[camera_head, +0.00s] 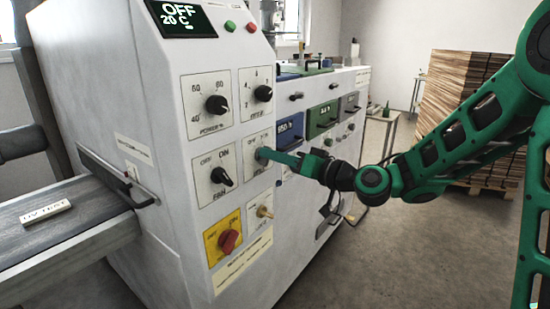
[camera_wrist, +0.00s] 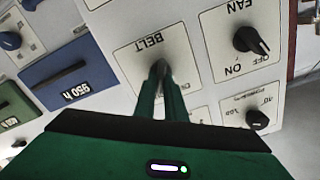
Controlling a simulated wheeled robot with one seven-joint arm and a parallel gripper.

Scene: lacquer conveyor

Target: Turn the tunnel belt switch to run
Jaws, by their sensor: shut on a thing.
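The belt switch plate (camera_wrist: 130,62), labelled BELT, is on the white front panel. It shows upside down in the wrist view and partly behind my gripper in the head view (camera_head: 253,141). My gripper (camera_wrist: 160,72) is shut on the switch's knob, with both green fingers closed together in front of the plate. In the head view my gripper (camera_head: 262,155) reaches the panel from the right. The fingers hide the knob, so I cannot tell which way it points. The run and stop marks are not readable. The display (camera_head: 183,18) reads OFF and 20 C.
The fan switch (camera_head: 221,176) is left of the belt switch in the head view. Dials (camera_head: 217,105) are above. A red knob (camera_head: 229,241) on a yellow plate and a small brass key-like switch (camera_head: 264,212) are below. Stacked boards (camera_head: 458,105) stand behind my arm.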

